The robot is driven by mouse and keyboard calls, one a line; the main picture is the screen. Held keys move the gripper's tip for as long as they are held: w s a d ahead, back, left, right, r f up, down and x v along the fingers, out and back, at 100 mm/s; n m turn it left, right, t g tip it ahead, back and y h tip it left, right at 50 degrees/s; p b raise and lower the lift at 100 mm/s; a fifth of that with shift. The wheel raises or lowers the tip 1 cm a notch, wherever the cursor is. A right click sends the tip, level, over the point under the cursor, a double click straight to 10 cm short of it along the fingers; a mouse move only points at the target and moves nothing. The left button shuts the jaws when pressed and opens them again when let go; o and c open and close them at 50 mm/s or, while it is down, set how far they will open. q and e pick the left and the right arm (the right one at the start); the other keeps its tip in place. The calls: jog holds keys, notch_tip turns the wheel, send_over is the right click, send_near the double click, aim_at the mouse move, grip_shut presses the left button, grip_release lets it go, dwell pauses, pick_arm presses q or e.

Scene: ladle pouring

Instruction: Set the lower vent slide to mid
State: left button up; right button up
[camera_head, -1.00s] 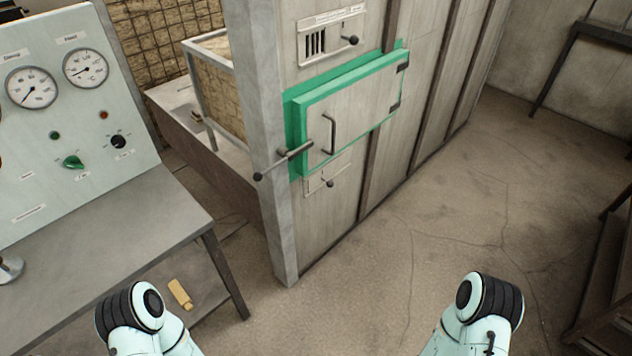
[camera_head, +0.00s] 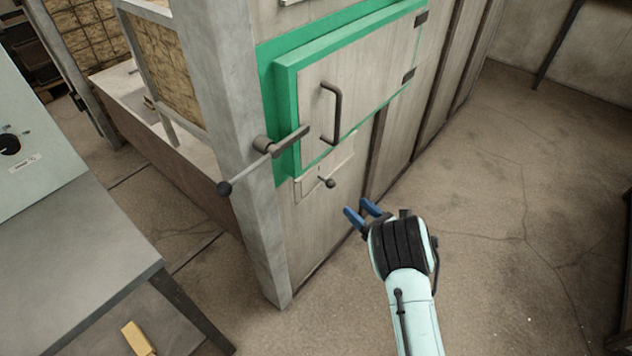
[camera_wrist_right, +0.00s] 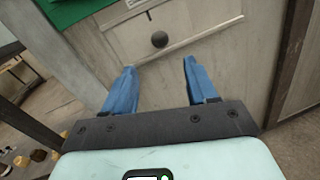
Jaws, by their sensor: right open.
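The lower vent slide is a pale plate (camera_head: 307,187) below the green-framed door, with a dark round knob (camera_head: 330,183) on a short stem. In the right wrist view the knob (camera_wrist_right: 159,40) is beyond my fingertips, roughly between their lines and apart from them. My right gripper (camera_head: 361,212) has blue fingers, spread apart and empty, a little right of and below the knob in the head view. It also shows in the right wrist view (camera_wrist_right: 158,66). My left gripper is not in view.
A door lever with a dark ball end (camera_head: 224,188) sticks out left above the vent. The door's bar handle (camera_head: 331,113) is above the knob. A grey desk (camera_head: 75,250) stands at the left, with a yellow-brown block (camera_head: 137,338) below it. The floor at right is clear.

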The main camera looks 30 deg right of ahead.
aim_at(330, 182)
jog(key=w+b, duration=0.1)
jog(key=w, duration=0.2)
jog(key=w+a, duration=0.1)
jog(key=w, duration=0.3)
jog(key=w+a+b, duration=0.1)
jog(key=w, duration=0.3)
jog(key=shift+w+a+b, duration=0.15)
jog(key=shift+b, duration=0.2)
jog(key=shift+w+a, duration=0.1)
jog(key=shift+w, duration=0.4)
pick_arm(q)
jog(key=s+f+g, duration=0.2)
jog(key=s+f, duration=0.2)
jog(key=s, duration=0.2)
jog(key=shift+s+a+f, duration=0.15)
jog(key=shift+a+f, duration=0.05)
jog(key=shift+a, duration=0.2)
pick_arm(e)
grip_shut()
